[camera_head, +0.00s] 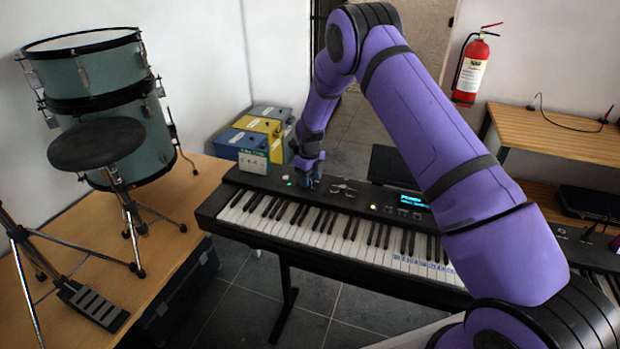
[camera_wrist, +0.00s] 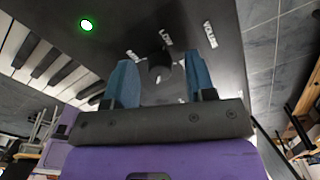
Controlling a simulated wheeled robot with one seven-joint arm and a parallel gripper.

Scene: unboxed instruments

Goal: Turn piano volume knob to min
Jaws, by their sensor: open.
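The black piano (camera_head: 350,228) stands in the middle of the head view, with its keys facing the camera. The volume knob (camera_wrist: 160,72) is a small dark round knob on the piano's top panel, with a light mark on its lower part in the wrist view. White labels, including "LOW" (camera_wrist: 166,38) and "VOLUM" (camera_wrist: 210,34), lie around it. My gripper (camera_wrist: 160,64) is open, with one blue finger on each side of the knob; a gap shows beside it. In the head view my gripper (camera_head: 309,176) is at the panel's left end and hides the knob.
A lit green button (camera_wrist: 86,25) is left of the knob in the wrist view. A dark panel (camera_head: 398,167) rises behind the piano. Drums (camera_head: 115,150) stand at the left.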

